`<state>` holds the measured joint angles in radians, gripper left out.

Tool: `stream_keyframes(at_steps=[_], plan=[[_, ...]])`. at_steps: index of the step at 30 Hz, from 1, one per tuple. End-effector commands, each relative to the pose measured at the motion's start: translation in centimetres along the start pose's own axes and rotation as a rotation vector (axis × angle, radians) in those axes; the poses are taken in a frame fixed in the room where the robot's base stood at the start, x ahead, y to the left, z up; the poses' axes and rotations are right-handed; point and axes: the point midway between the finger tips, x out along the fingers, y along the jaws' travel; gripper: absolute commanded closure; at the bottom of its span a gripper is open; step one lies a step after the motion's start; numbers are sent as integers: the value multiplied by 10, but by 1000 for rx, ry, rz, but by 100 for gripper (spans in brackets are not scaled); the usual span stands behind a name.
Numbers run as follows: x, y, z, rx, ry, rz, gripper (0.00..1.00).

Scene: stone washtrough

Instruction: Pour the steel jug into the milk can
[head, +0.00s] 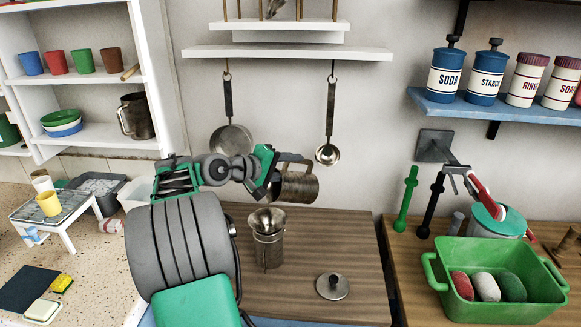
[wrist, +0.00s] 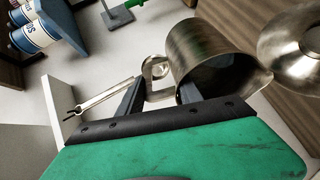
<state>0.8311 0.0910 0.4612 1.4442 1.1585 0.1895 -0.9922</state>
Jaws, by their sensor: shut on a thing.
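The steel jug (head: 301,187) is in the air above the wooden worktop, a little right of and higher than the milk can. My gripper (head: 272,178) is shut on the jug's handle. The jug looks tilted in the head view. In the wrist view the jug (wrist: 200,52) shows its dark opening, with the lip toward the can's flared metal mouth (wrist: 293,38). The milk can (head: 268,248) stands upright on the worktop with a wide, funnel-like top. No stream of liquid shows, and the jug's contents are hidden in shadow.
A round metal lid (head: 332,286) lies on the worktop (head: 345,235), right of the can. A pan (head: 231,138) and a ladle (head: 328,152) hang on the wall behind. A green tub (head: 500,300) stands at the right. The worktop between lid and wall is clear.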

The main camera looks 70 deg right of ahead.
Motion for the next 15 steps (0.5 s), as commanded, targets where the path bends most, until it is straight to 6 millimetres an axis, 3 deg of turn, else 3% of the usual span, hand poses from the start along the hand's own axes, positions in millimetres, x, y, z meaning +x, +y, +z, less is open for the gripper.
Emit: stream_keyframes(at_steps=[15], plan=[[-3,-6,-1,-12,3,40,100]])
